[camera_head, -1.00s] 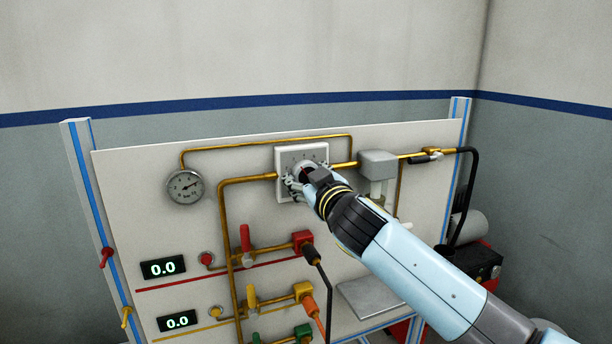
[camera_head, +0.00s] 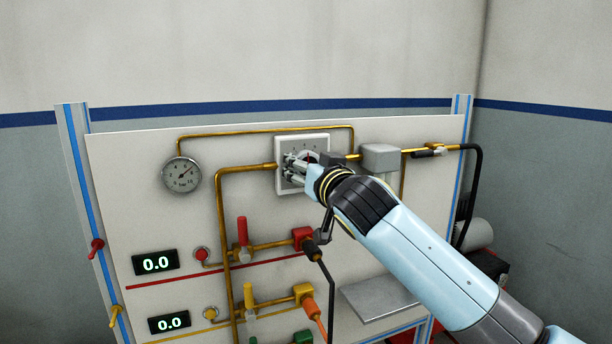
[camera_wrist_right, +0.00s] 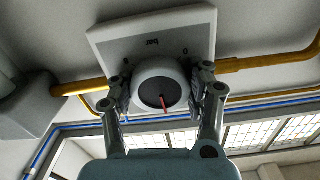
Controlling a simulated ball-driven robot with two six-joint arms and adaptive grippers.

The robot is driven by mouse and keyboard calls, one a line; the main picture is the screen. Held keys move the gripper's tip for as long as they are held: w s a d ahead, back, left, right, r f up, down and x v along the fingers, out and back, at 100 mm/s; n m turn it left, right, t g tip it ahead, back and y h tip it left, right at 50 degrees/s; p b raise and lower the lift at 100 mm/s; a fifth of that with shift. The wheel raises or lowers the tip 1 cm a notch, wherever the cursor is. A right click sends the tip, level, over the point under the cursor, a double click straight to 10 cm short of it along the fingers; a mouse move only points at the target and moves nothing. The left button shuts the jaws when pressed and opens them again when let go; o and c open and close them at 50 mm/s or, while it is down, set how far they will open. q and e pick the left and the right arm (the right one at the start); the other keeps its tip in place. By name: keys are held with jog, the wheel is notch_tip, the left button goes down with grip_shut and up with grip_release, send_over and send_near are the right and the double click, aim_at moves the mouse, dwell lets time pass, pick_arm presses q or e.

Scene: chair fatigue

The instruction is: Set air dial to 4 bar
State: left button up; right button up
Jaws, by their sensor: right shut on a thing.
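The air dial is a round grey knob with a red pointer line on a white square plate (camera_head: 287,181). In the right wrist view the knob (camera_wrist_right: 160,84) sits between the two fingers of my right gripper (camera_wrist_right: 163,95), which is shut on it. In the head view my right gripper (camera_head: 302,166) covers much of the knob. A round pressure gauge (camera_head: 181,175) is on the panel at left, its needle pointing up and right. My left gripper is not in view.
Brass pipes (camera_head: 222,215) run around the dial. A grey box (camera_head: 380,158) is just right of it. Below are a red valve handle (camera_head: 242,231), a yellow one (camera_head: 249,296) and a display reading 0.0 (camera_head: 155,262). A grey shelf (camera_head: 380,298) juts out at lower right.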

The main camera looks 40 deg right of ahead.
jog(key=shift+m, duration=0.4)
jog(key=o, duration=1.2)
jog(key=v, duration=1.2)
